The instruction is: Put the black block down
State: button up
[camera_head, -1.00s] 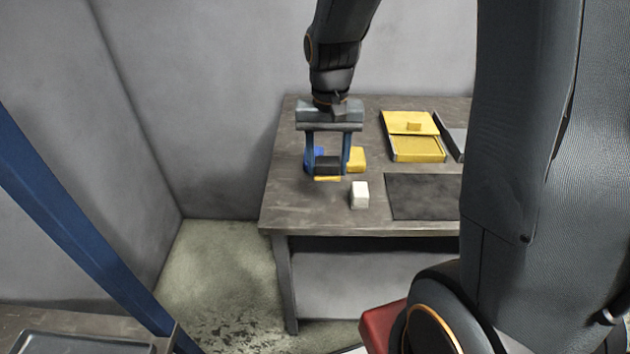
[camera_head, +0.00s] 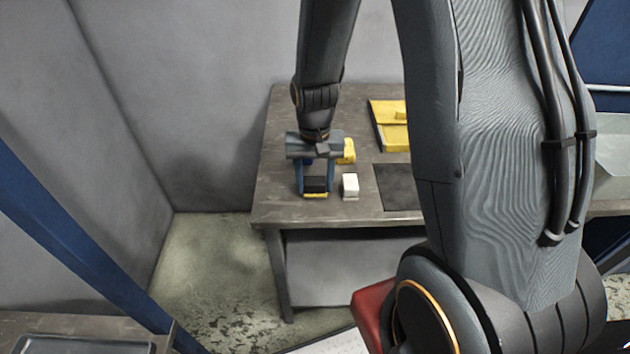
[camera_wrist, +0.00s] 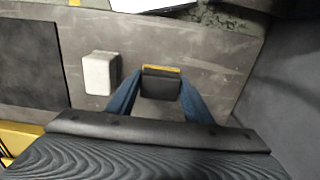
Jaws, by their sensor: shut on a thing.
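The black block (camera_head: 315,184) is between the two blue fingers of my gripper (camera_head: 315,189). A thin yellow strip shows along its lower front edge. In the wrist view the black block (camera_wrist: 161,84) sits between the fingertips, with the yellow strip on its far edge. My gripper is shut on it, pointing down over the left part of the table (camera_head: 285,212). The block is at or very near the tabletop; I cannot tell whether it touches.
A white block (camera_head: 350,185) stands just right of my gripper. A dark mat (camera_head: 396,187) and yellow box (camera_head: 395,137) lie further right. The table's front left is bare.

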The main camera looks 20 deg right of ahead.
aim_at(315, 181)
jog(key=shift+f, duration=0.3)
jog(key=o, duration=1.1)
jog(key=shift+o, duration=0.2)
notch_tip(315, 181, up, 12)
jog(key=b, duration=0.3)
jog(key=s+f+n+t, duration=0.1)
jog(key=s+f+n, duration=0.1)
jog(key=s, duration=0.7)
jog(key=shift+s+n, duration=0.15)
jog(key=shift+n, duration=0.65)
